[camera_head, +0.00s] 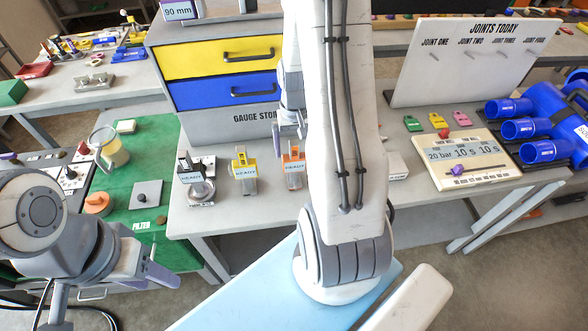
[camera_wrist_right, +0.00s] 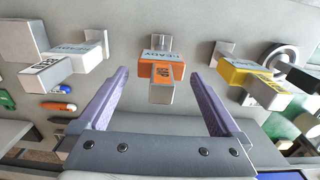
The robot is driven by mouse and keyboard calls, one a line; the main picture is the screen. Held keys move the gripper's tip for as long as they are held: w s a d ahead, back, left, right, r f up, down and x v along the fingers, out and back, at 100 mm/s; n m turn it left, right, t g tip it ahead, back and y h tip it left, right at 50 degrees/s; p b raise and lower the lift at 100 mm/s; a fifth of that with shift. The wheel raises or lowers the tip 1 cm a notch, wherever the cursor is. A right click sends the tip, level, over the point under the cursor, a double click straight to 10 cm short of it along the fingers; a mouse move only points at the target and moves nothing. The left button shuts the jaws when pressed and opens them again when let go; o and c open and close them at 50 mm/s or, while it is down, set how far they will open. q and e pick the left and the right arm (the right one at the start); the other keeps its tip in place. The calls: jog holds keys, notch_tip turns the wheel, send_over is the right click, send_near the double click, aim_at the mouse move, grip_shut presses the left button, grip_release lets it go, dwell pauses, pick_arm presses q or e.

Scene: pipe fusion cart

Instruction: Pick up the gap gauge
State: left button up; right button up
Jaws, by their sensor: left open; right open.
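The likely gap gauge is an orange-and-white block (camera_head: 293,168) on the grey table, with a READY tag; its small end label in the right wrist view (camera_wrist_right: 162,70) looks like GAP. My right gripper (camera_head: 290,130) is open and empty, partly hidden behind my arm in the head view. In the right wrist view its purple fingers (camera_wrist_right: 158,78) stand apart on either side of the orange gauge, which lies just beyond the tips; contact is not visible. My left gripper (camera_head: 160,272) is open and empty at the lower left, away from the gauges.
A yellow gauge (camera_head: 244,170) and a grey gauge (camera_head: 197,182) stand left of the orange one. A white gauge (camera_wrist_right: 65,65) flanks it on the other side. The drawer cabinet (camera_head: 225,115) stands behind. A timer board (camera_head: 460,158) and blue pipes (camera_head: 540,128) lie at right.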

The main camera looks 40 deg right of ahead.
aim_at(294, 155)
jog(key=shift+w+f+p, duration=0.15)
jog(key=shift+f+p, duration=0.35)
jog(key=shift+f, duration=1.45)
grip_shut()
